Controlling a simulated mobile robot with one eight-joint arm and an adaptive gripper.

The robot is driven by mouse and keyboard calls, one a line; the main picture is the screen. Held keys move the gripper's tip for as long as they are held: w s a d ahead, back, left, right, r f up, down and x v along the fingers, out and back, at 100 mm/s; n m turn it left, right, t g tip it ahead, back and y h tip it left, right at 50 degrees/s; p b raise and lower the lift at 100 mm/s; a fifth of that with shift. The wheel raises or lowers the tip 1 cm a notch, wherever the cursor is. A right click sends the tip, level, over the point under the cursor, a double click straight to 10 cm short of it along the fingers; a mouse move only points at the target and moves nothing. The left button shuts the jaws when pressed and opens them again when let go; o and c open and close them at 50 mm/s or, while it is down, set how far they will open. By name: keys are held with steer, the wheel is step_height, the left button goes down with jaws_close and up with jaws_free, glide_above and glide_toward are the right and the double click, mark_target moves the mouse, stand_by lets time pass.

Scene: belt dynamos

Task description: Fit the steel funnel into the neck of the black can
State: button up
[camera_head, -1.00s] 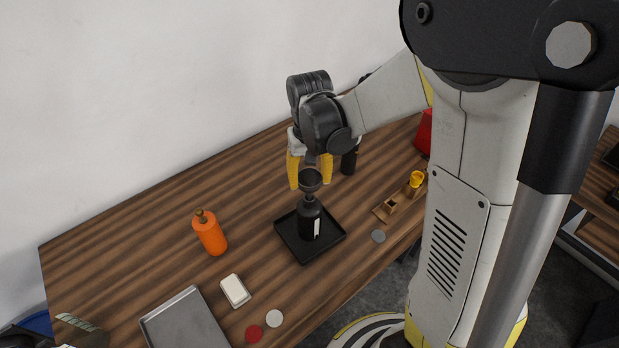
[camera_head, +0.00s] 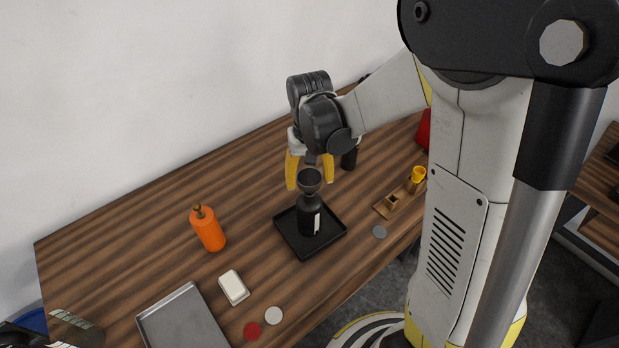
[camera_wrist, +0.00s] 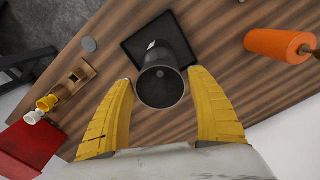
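The black can (camera_head: 309,219) stands upright on a black tray (camera_head: 287,236) in the middle of the table. The dark grey steel funnel (camera_head: 309,181) sits upright on top of the can, over its neck. The funnel's wide mouth faces up and hides the neck; its spout does not show. In the wrist view the funnel (camera_wrist: 160,86) hides much of the can (camera_wrist: 170,45). My gripper (camera_head: 310,186) has its yellow fingers spread on either side of the funnel. In the wrist view the fingertips of my gripper (camera_wrist: 160,77) stand apart from the rim, with a narrow gap on each side.
A white block (camera_head: 233,288), a metal tray (camera_head: 183,322), a red disc (camera_head: 252,331) and a pale disc (camera_head: 274,315) lie nearer the front. A wooden holder (camera_head: 392,203) with a yellow cup (camera_head: 418,175) is at right.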

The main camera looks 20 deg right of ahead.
steer(key=shift+o, duration=0.4)
steer(key=shift+r, duration=0.1)
step_height(320, 180, up, 12)
stand_by(0.7)
